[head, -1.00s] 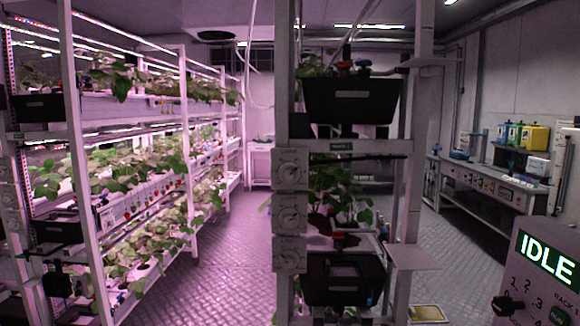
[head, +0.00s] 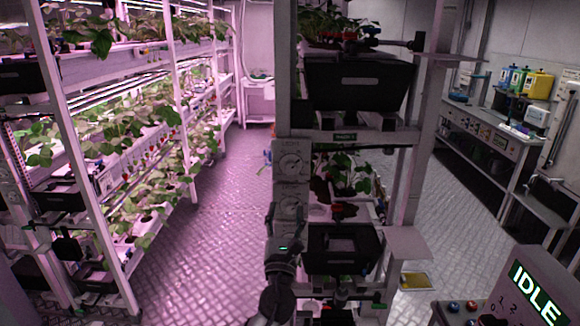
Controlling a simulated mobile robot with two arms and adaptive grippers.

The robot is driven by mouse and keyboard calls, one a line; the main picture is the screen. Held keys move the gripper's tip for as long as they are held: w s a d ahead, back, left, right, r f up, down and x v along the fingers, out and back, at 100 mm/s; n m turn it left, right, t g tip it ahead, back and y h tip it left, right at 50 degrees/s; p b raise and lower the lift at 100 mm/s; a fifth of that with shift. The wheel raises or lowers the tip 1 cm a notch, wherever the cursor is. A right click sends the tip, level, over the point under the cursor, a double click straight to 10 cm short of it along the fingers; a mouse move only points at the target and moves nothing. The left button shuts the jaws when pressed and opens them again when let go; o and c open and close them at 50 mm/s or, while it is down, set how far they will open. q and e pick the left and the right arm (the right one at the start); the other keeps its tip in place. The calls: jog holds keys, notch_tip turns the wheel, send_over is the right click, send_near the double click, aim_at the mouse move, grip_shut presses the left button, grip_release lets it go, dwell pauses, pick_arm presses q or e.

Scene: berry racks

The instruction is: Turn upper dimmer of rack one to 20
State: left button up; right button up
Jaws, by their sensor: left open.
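A pale control column with round dimmer knobs runs down the front post of the middle rack. The upper dimmer (head: 291,164) faces me, and its pointer setting is too small to read. A second dimmer (head: 291,207) sits just below it. The spot under that is covered by my left gripper (head: 282,241), which comes up from the bottom, open, below the upper dimmer. I cannot tell whether it touches the column. My right gripper is not in view.
Black bins (head: 358,87) and plants fill the middle rack, with a small shelf (head: 407,243) jutting to its right. A planted rack (head: 85,190) stands left. A grey panel reading IDLE (head: 535,290) is at lower right. The aisle floor (head: 215,230) between the racks is clear.

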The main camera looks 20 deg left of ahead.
aim_at(291, 170)
pick_arm(q)
jog(key=b+x, duration=0.1)
jog(key=x, duration=0.5)
jog(key=b+x, duration=0.1)
jog(key=x, duration=0.5)
jog(key=shift+w+f+b, duration=0.1)
jog(key=shift+f+b, duration=0.15)
jog(key=shift+b, duration=0.05)
jog(key=shift+w+r, duration=0.35)
jog(key=shift+w, duration=0.1)
jog(key=shift+a, duration=0.1)
jog(key=shift+c, duration=1)
grip_shut()
